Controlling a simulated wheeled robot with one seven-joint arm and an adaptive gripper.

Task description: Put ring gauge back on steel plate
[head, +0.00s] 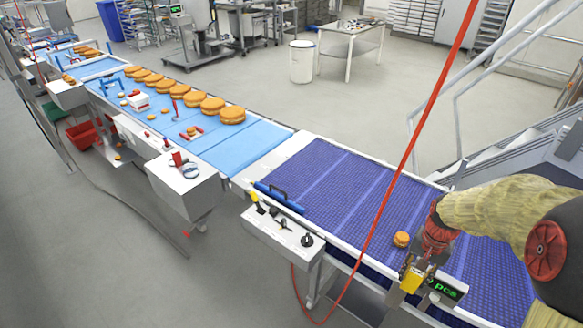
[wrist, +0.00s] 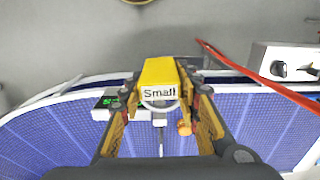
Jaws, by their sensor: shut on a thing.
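The ring gauge (wrist: 159,75) shows in the wrist view as a yellow block with a "Small" label and a pale ring at its lower edge. My gripper (wrist: 163,92) is shut on it, one finger on each side. In the head view the yellow block (head: 411,280) is at my gripper (head: 413,272), by the near edge of the purple belt at lower right. I cannot tell for certain which surface is the steel plate. A white-topped box (head: 190,178) on the left carries a red-handled tool and a ring-like item.
A display reading "pcs" (head: 443,288) is close beside my gripper. A small bun (head: 401,239) sits on the purple belt (head: 340,190). A control box (head: 285,235) with knobs stands at the belt's near side. A red cable (head: 420,130) crosses the view. Large filled buns (head: 232,115) line the blue belt.

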